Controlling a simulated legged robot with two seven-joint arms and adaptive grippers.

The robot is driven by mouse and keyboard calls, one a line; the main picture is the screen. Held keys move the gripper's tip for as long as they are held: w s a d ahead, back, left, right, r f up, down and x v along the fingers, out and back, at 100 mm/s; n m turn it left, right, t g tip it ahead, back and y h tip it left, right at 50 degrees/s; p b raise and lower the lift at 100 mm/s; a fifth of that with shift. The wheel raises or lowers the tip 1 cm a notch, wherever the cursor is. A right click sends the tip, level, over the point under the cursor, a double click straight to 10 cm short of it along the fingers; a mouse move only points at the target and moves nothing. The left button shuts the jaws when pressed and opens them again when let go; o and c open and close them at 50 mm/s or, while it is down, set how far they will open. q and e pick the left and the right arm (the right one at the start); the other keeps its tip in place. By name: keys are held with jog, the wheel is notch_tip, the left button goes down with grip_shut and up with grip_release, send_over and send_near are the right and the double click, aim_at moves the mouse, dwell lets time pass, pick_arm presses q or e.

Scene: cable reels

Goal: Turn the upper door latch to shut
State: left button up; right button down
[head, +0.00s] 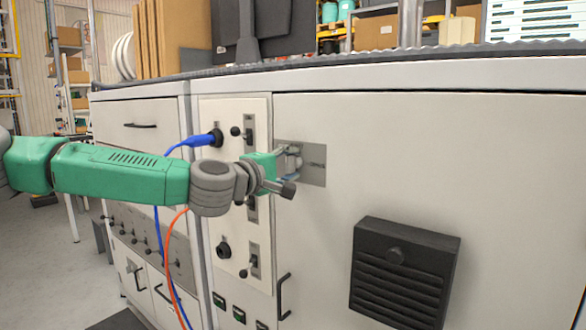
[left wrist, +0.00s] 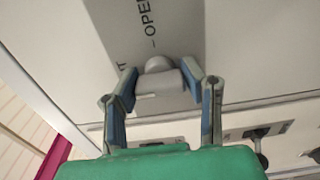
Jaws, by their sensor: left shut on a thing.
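The upper door latch shows in the left wrist view as a rounded grey knob (left wrist: 158,76). It sits on a grey metal plate (left wrist: 179,35) marked "OPEN", with part of a second word near the left finger. In the head view this plate (head: 316,166) is at the upper left of the large white door (head: 420,135). My left gripper (head: 292,161) is at the plate and hides most of the latch there. In the left wrist view its two fingers (left wrist: 160,82) are shut on the knob from both sides. My right gripper is not in view.
A panel (head: 231,185) with black switches is left of the door. A blue cable (head: 184,145) and an orange cable (head: 169,240) hang near my left arm. A black vented box (head: 404,272) juts from the door. A black door handle (head: 282,297) is below my gripper.

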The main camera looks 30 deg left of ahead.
pick_arm(q)
jog(key=shift+a, duration=0.25)
jog(key=o, duration=1.2)
jog(key=shift+c, duration=0.2)
jog(key=shift+a+f, duration=0.1)
jog(key=shift+a, duration=0.15)
jog(key=shift+s, duration=0.1)
jog(key=s, duration=1.1)
jog(key=shift+s+a, duration=0.4)
jog(key=shift+a, duration=0.05)
